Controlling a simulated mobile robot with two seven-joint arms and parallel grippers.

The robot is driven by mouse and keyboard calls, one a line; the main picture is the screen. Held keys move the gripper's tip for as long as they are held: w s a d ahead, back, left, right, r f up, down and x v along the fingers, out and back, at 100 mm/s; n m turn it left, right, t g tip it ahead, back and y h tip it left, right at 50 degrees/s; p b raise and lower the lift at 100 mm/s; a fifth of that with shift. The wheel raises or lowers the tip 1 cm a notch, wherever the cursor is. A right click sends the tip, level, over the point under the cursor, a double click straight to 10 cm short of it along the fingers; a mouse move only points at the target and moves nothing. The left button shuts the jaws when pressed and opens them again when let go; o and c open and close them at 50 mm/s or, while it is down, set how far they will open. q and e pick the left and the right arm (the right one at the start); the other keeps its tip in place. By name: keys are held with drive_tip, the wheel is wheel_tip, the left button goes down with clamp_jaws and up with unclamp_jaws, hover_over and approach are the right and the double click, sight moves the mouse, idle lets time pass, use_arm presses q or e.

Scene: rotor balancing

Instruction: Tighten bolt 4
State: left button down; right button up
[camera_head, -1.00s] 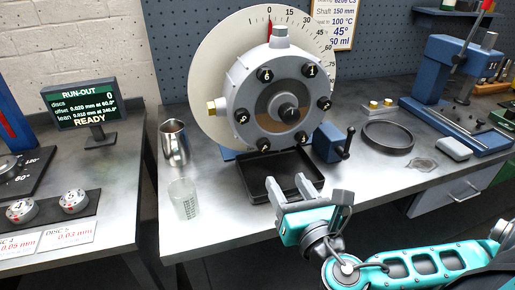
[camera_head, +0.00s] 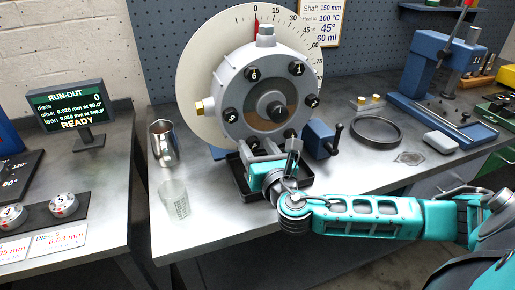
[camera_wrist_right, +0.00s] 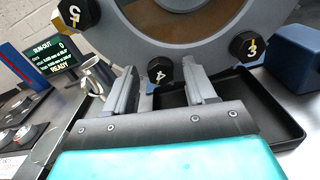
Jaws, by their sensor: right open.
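Whether the fingers reach to the bolt's depth I cannot tell. Bolt 5 (camera_wrist_right: 78,14) and bolt 3 (camera_wrist_right: 247,46) sit on either side. My left gripper is out of view.
A black tray (camera_wrist_right: 277,112) lies under the housing. A metal jug (camera_head: 163,145) and a glass beaker (camera_head: 174,200) stand left of it. A blue block with a crank (camera_head: 320,140) and a black ring (camera_head: 376,131) are on the right. The run-out display (camera_head: 69,110) reads READY.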

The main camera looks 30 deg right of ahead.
drive_tip(key=shift+c, duration=0.2)
clamp_jaws()
